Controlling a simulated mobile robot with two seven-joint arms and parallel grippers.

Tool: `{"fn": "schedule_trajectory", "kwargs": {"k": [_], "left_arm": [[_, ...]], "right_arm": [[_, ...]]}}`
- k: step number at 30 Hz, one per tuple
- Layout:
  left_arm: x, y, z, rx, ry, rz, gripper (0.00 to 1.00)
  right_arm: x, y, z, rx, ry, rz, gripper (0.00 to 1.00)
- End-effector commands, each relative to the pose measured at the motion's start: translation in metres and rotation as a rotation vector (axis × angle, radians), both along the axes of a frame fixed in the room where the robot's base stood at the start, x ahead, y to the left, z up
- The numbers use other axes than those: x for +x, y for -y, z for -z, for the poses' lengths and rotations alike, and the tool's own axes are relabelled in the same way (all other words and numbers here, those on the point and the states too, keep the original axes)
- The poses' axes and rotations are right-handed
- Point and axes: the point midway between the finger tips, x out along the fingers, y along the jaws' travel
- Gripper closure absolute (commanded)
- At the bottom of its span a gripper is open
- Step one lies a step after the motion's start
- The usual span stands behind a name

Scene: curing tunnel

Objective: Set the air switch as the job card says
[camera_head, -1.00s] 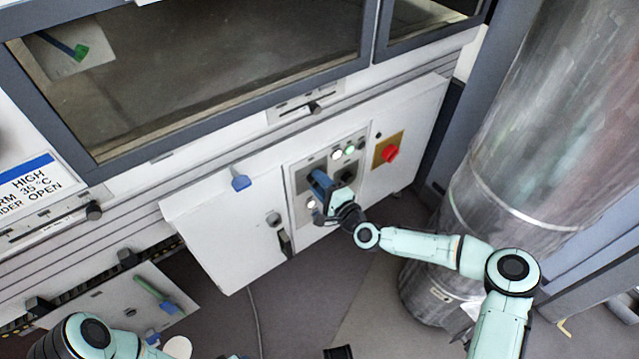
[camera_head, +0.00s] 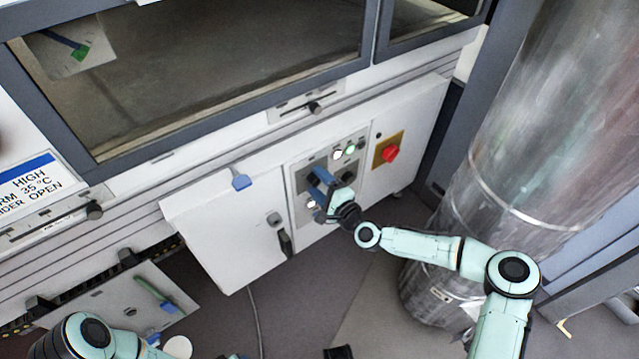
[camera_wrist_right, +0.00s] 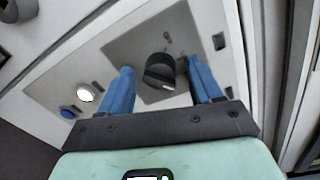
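In the right wrist view a black rotary knob (camera_wrist_right: 160,70) sits on a dark grey plate (camera_wrist_right: 127,45) of the control panel. My right gripper (camera_wrist_right: 160,90) is open, its two blue fingers on either side of the knob with gaps between. In the head view my right gripper (camera_head: 323,187) is at the panel and hides part of it. The knob's setting marks are not legible.
Beside the knob are a lit white button (camera_wrist_right: 85,93) and a blue button (camera_wrist_right: 68,112). A green lamp (camera_head: 350,150) and a red switch on a yellow plate (camera_head: 391,153) are further right. A large metal duct (camera_head: 535,130) stands at the right.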

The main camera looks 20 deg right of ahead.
Motion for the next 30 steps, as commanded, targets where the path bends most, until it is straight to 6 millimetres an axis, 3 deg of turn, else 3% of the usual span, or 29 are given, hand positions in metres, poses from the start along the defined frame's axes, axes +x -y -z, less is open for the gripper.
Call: {"fn": "schedule_trajectory", "kwargs": {"k": [8, 21, 30], "left_arm": [[-0.003, 0.002, -0.003, -0.004, -0.008, 0.004, 0.57], [-0.034, 0.018, -0.025, -0.045, -0.089, 0.037, 0.57], [-0.044, 0.023, -0.031, -0.057, -0.115, 0.048, 0.57]], "right_arm": [[-0.009, 0.005, -0.001, -0.001, 0.000, 0.003, 0.35], [-0.095, 0.037, -0.007, 0.001, -0.002, 0.003, 0.35], [-0.124, 0.047, -0.008, 0.000, 0.001, 0.001, 0.35]]}}
